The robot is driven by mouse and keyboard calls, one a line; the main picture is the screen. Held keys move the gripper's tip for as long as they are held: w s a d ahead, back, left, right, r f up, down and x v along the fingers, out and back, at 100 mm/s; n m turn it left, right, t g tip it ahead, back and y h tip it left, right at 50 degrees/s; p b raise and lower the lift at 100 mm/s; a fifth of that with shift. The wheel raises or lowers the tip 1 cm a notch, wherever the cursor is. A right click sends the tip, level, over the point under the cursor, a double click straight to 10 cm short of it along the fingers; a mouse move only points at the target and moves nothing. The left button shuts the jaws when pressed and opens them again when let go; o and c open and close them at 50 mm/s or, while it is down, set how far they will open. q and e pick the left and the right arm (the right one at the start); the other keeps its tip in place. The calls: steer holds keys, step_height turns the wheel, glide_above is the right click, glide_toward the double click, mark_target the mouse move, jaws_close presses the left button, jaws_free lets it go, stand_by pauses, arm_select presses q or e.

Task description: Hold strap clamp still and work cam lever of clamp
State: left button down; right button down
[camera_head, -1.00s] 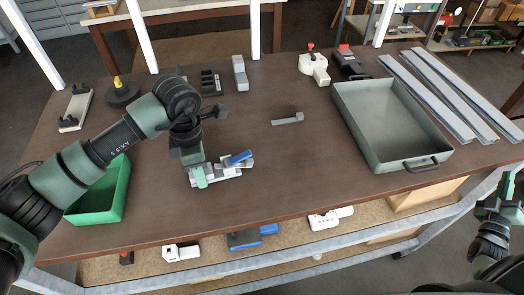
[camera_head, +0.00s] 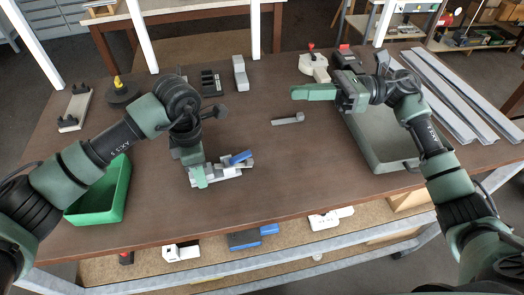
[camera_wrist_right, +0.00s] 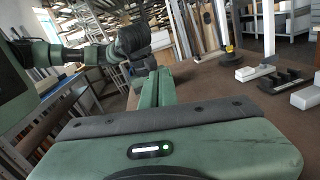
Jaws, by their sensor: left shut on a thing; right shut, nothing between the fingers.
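The strap clamp (camera_head: 222,174) is a pale grey metal piece lying on the brown table, left of the middle in the head view. Its blue cam lever (camera_head: 241,157) sticks up at a slant near its right end. My left gripper (camera_head: 200,178) comes down from above and is shut on the left part of the clamp, hiding some of it. My right gripper (camera_head: 293,92) is shut and empty, above the table and apart from the clamp, pointing left. Its closed green fingers also show in the right wrist view (camera_wrist_right: 157,88); the clamp cannot be made out there.
A grey metal tray (camera_head: 385,158) lies under my right arm. A grey bolt-like part (camera_head: 288,120) lies mid-table. A green bin (camera_head: 108,195) stands at the left, and long grey profiles (camera_head: 450,95) at the right. The table between clamp and right gripper is mostly clear.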

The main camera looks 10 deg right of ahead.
mark_target(238, 158)
step_height(238, 158, down, 9)
steer(key=s+a+n+g+h, duration=0.1)
steer(key=n+g+h, duration=0.2)
steer(key=h, duration=0.4)
steer(key=shift+a+f+n+h, duration=0.2)
steer(key=shift+a+n+h, duration=0.2)
steer(key=shift+n, duration=0.1)
steer(key=shift+s, duration=0.1)
steer(key=x, duration=1)
steer(key=shift+r+h, duration=0.3)
steer(key=shift+h, duration=0.1)
